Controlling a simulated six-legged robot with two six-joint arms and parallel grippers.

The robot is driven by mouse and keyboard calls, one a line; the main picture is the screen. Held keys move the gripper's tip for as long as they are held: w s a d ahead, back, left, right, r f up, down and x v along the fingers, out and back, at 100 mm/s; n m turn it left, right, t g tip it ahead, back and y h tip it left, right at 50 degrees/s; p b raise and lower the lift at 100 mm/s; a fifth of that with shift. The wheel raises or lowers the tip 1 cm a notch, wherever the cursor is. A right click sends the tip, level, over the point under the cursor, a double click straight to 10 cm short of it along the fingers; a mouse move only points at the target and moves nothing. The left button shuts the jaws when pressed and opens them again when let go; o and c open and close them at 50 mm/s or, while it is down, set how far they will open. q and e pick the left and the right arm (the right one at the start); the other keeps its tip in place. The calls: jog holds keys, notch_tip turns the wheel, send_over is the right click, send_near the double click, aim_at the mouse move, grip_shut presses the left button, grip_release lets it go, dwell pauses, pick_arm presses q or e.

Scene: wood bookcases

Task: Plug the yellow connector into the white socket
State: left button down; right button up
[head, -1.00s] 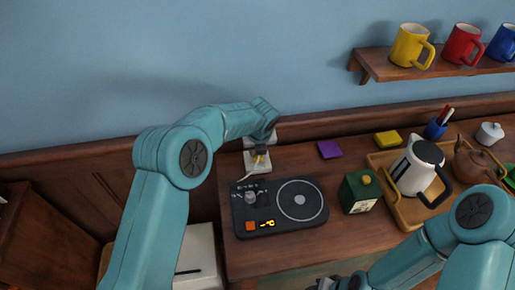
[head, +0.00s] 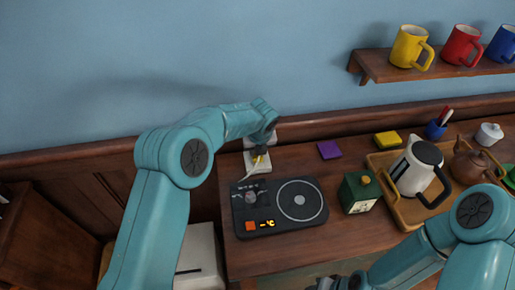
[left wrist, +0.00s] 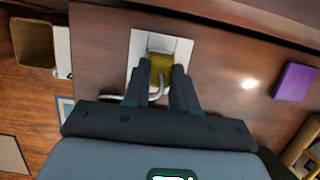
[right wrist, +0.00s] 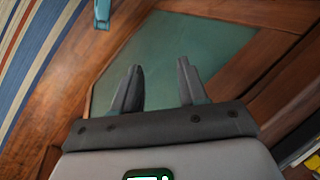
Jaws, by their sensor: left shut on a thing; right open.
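The yellow connector (left wrist: 161,63) is between the fingertips of my left gripper (left wrist: 158,73), which is shut on it. Its grey cable (left wrist: 155,92) runs back between the fingers. The white socket (left wrist: 142,45) lies on the wooden counter, directly beyond and around the connector in the left wrist view. I cannot tell whether the connector is seated in it or just above it. In the head view the socket (head: 249,161) and the connector (head: 260,160) show under my left gripper, behind the hob. My right gripper (right wrist: 160,82) is open and empty, low in front of a greenish panel with a wooden frame.
A green box (head: 360,193), a purple block (head: 329,149) and a tray (head: 407,205) with a white kettle (head: 416,165) are to the right. The blue wall is close behind.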

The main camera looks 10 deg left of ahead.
pick_arm(q)
jog(key=shift+f+b, duration=0.35)
jog(key=shift+f, duration=0.3)
jog(key=c, duration=0.8)
grip_release()
jog(key=shift+r, duration=0.1)
jog(key=b+v, duration=0.1)
jog(key=v, duration=1.5)
jog(key=shift+r, duration=0.1)
